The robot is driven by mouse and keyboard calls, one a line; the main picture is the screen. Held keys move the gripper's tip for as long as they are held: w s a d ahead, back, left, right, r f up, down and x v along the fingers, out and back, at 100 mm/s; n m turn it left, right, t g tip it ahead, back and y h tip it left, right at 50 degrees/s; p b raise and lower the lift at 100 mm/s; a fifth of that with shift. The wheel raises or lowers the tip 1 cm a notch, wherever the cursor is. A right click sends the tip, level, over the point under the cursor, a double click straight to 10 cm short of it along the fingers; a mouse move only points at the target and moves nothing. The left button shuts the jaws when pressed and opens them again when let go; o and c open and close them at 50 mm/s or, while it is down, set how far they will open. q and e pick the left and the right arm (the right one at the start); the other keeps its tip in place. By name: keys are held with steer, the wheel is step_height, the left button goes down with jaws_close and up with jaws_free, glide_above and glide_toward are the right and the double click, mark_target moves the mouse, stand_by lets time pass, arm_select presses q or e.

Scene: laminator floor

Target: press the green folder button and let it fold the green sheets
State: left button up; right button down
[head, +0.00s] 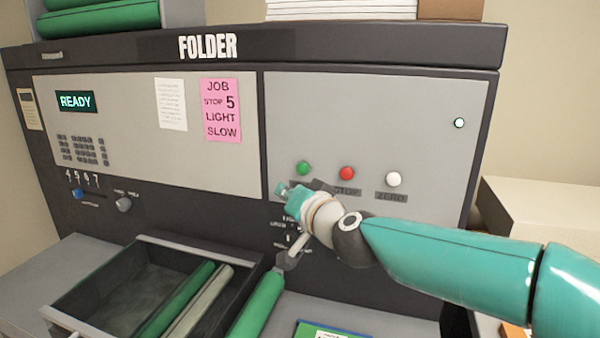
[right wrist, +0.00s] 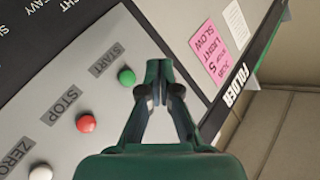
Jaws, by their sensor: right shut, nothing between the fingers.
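The green button (head: 303,168) sits at the left of a row on the folder's (head: 380,110) right panel. In the right wrist view the green button (right wrist: 126,76) has the label START. The folder's display (head: 75,101) reads READY. My right gripper (head: 282,189) is shut and empty, just below and left of the green button in the head view. In the right wrist view its closed fingertips (right wrist: 159,88) are beside the button; I cannot tell whether they touch the panel. My left gripper is not in view.
A red STOP button (head: 347,173) and a white ZERO button (head: 393,179) stand right of the green one. A pink note (head: 221,110) reads JOB STOP 5 LIGHT SLOW. A blue slider knob (head: 78,194) and a grey knob (head: 124,204) are at lower left.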

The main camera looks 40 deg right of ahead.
mark_target(303, 168)
steer(key=w+d+b, duration=0.3)
steer(key=d, duration=0.4)
steer(key=shift+w, duration=0.3)
steer(key=shift+d, duration=0.15)
stand_by(1.1)
steer(key=shift+w+d, duration=0.15)
steer(key=shift+d, duration=0.15)
